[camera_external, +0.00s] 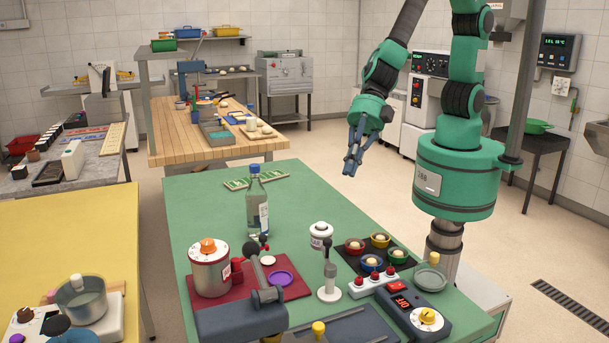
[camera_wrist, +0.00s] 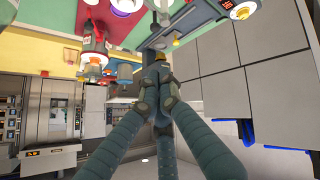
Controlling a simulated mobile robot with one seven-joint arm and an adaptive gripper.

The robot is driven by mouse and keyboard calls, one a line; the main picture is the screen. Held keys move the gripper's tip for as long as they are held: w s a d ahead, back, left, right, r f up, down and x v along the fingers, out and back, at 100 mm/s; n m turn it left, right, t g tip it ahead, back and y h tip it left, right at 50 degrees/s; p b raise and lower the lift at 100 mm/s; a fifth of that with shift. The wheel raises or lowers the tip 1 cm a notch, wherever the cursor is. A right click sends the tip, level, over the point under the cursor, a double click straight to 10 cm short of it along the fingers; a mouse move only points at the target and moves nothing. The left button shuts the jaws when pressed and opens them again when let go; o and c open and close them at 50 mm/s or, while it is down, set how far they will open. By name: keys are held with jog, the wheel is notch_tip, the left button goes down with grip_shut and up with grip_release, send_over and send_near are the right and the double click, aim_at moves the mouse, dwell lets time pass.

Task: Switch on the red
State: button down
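A dark control box (camera_external: 415,316) stands at the front right of the green table. It has a lit red display (camera_external: 402,302) that reads OFF and a yellow knob (camera_external: 428,316). A small red switch (camera_external: 397,287) sits at its back end. A white strip with several red buttons (camera_external: 374,284) lies to its left. My gripper (camera_external: 352,162) hangs in the air above the back right of the table, well apart from these. In the wrist view its fingers (camera_wrist: 158,92) meet at the tips, with nothing visible between them.
A clear bottle (camera_external: 257,205) stands on the table left of my gripper. Small coloured bowls (camera_external: 371,263) sit on a black tray behind the button strip. The table's back right is clear.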

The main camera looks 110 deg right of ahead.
jog(key=s+a+f+n+g+y, duration=0.3)
jog(key=s+a+f, duration=0.4)
jog(key=a+f, duration=0.3)
jog(key=shift+s+a+f+n+g, duration=0.3)
jog(key=shift+n+g, duration=0.2)
jog(key=shift+g, duration=0.1)
jog(key=b, duration=0.2)
send_over(394, 283)
jog(key=s, duration=0.2)
notch_tip(394, 283, down, 7)
jog(key=shift+r, duration=0.2)
jog(key=f, duration=0.1)
jog(key=w+f, duration=0.1)
jog(key=shift+w+f, duration=0.1)
jog(key=shift+f, duration=0.3)
jog(key=shift+w+f+b, duration=0.15)
jog(key=shift+f+b, duration=0.15)
jog(key=shift+f, duration=0.1)
jog(key=shift+w+g+p, duration=0.25)
jog(key=shift+g+p, duration=0.05)
jog(key=shift+p, duration=1.55)
